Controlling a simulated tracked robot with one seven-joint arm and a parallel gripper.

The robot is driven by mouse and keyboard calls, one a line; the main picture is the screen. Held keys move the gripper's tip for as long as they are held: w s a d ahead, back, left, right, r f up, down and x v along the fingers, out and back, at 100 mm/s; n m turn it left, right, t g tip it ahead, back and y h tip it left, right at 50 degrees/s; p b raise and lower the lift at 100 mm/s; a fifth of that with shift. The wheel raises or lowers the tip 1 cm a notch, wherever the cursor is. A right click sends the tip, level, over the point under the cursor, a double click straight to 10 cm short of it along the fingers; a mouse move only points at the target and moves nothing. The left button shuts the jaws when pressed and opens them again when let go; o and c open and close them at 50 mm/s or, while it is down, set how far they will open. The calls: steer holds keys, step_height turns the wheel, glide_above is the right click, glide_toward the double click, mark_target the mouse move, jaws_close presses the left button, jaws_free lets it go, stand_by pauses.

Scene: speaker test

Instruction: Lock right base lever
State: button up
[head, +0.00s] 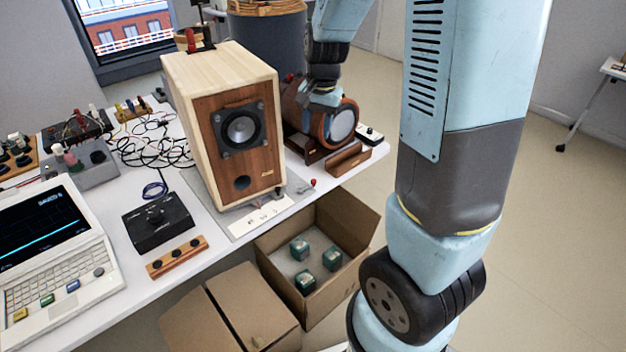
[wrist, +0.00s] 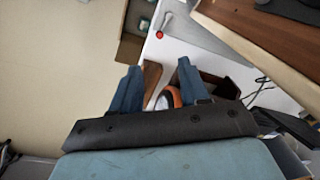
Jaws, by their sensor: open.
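The wooden speaker (head: 235,130) stands upright on a pale base plate (head: 262,211) on the table. The right base lever (head: 305,186), a small metal arm with a red knob, sticks out at the plate's right side. In the wrist view the lever (wrist: 166,21) and its red knob lie beyond my fingertips, towards the top. My gripper (wrist: 157,74) is open, its two blue fingers apart and clear of the lever. In the head view my gripper (head: 325,97) is right of the speaker, above a round driver unit, partly hard to make out. Any lever on the speaker's far side is hidden.
The round driver unit (head: 341,124) with an orange-brown ring stands beside the speaker, with a small wooden block (head: 348,161) in front. An open cardboard box (head: 345,215) with green cubes is below the table edge.

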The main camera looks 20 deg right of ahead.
steer(key=m+g, duration=0.1)
steer(key=m, duration=0.1)
glide_above(314, 181)
step_height(314, 181, down, 7)
steer(key=shift+h, duration=0.3)
step_height(314, 181, down, 14)
steer(key=shift+w, duration=0.1)
steer(key=shift+c, duration=0.4)
